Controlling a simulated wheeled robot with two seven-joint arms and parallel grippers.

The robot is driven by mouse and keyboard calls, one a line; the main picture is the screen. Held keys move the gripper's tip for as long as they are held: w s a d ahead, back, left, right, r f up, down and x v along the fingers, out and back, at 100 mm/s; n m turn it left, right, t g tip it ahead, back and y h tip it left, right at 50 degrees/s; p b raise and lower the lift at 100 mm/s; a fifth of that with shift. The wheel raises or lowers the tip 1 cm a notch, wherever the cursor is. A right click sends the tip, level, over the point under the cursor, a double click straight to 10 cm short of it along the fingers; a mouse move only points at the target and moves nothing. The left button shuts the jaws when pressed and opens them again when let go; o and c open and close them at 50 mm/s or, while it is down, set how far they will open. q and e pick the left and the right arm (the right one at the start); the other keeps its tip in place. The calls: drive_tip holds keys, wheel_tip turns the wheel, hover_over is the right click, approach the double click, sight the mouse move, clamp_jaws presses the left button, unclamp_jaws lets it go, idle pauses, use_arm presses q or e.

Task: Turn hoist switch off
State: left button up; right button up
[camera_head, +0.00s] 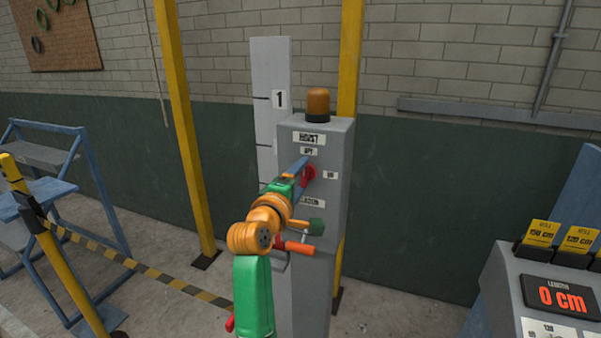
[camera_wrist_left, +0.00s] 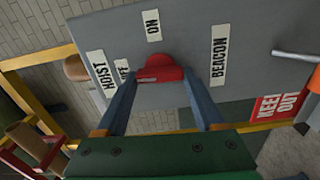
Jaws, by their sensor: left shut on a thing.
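The grey hoist cabinet (camera_head: 331,205) stands upright in the middle of the head view. Its red rotary switch (camera_head: 309,173) sits below the OFF label (camera_head: 308,151) and left of the ON label (camera_head: 330,175). My left gripper (camera_head: 302,172) reaches in front of the panel, its blue fingers on the switch. In the left wrist view the red switch (camera_wrist_left: 162,67) is between the two fingertips, with the ON label (camera_wrist_left: 153,25) above it in the picture. The OFF label is partly hidden by a finger. The switch's exact pointing is unclear. My right gripper is not in view.
A BEACON label (camera_head: 311,203) is below the switch. An orange-handled bar (camera_head: 296,247) sticks out lower down. An amber beacon (camera_head: 318,103) tops the cabinet. A yellow-black barrier (camera_head: 140,266) is at left; a console (camera_head: 510,290) reading 0 cm is at right.

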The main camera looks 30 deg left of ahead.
use_arm(q)
drive_tip(key=shift+n, duration=0.6)
drive_tip(key=o, duration=1.4)
drive_tip(key=b+v, duration=0.1)
drive_tip(key=v, duration=0.6)
drive_tip(key=shift+b, duration=0.4)
